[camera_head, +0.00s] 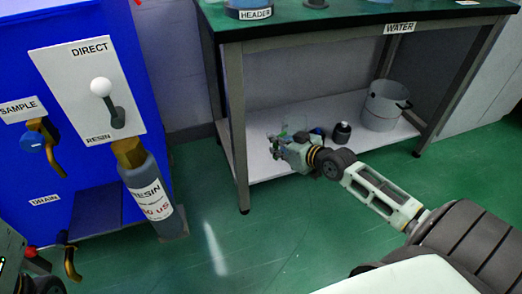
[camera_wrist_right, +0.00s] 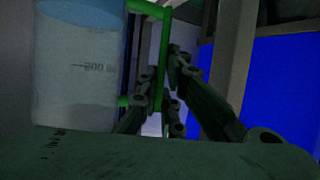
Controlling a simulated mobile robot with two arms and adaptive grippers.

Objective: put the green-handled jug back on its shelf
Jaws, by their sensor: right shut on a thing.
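The jug (camera_wrist_right: 78,85) fills the left of the right wrist view. It is pale and translucent, with a blue upper part and a printed mark. Its green handle (camera_wrist_right: 164,40) stands between my right gripper's fingers (camera_wrist_right: 164,88), which are shut on it. In the head view my right gripper (camera_head: 279,143) is under the green-topped table, over the white lower shelf (camera_head: 266,172). The jug is small and faint there, and I cannot tell whether its base touches the shelf. I do not see my left gripper.
A dark bottle (camera_head: 341,133) and a grey-white bucket (camera_head: 383,106) stand on the shelf, right of my gripper. Table legs (camera_head: 238,130) frame the opening. A blue cabinet (camera_head: 140,60) with a resin bottle (camera_head: 147,190) is at left. Green floor lies clear between.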

